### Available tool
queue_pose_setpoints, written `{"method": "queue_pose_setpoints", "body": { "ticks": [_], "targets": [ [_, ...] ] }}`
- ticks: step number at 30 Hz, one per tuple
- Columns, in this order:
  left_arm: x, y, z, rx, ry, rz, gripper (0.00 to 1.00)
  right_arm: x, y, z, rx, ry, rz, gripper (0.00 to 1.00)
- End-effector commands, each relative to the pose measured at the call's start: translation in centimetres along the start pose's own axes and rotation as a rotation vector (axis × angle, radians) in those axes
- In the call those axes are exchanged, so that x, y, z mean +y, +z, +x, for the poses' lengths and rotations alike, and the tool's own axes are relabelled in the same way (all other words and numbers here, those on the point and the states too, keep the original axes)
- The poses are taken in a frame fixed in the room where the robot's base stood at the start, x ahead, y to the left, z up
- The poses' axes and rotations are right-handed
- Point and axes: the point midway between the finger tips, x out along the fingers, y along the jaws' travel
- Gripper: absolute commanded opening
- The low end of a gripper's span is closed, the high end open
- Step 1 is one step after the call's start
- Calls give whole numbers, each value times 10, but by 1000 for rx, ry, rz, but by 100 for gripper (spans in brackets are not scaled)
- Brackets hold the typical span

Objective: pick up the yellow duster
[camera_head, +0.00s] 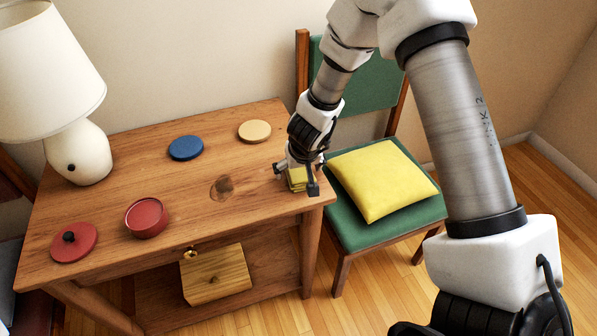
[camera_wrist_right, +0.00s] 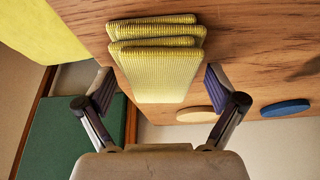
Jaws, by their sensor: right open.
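The yellow duster (camera_head: 298,178) is a folded, ribbed cloth near the right end of the wooden table (camera_head: 120,200). In the head view my right gripper covers part of it. In the right wrist view the duster (camera_wrist_right: 158,70) shows its stacked folds, with the open fingers of my right gripper (camera_wrist_right: 160,95) on either side and a gap to each. The right gripper (camera_head: 297,181) is open, low over the table end and around the duster. My left gripper is not in view.
A blue disc (camera_head: 186,148), a tan disc (camera_head: 254,131), a red pot (camera_head: 146,218), a red lid (camera_head: 74,241) and a lamp (camera_head: 80,150) stand on the table. A green chair (camera_head: 350,225) with a yellow cushion (camera_head: 383,180) is close to the right.

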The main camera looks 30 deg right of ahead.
Motion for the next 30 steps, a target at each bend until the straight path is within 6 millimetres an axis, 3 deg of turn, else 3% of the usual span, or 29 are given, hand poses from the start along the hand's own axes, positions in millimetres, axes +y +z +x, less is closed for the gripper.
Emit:
{"method": "queue_pose_setpoints", "body": {
  "ticks": [11,16,30],
  "targets": [
    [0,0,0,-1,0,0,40,0,1,1,0,0,1,94],
    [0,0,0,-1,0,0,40,0,1,1,0,0,1,34],
    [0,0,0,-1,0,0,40,0,-1,-2,2,0,1,32]
  ]
}}
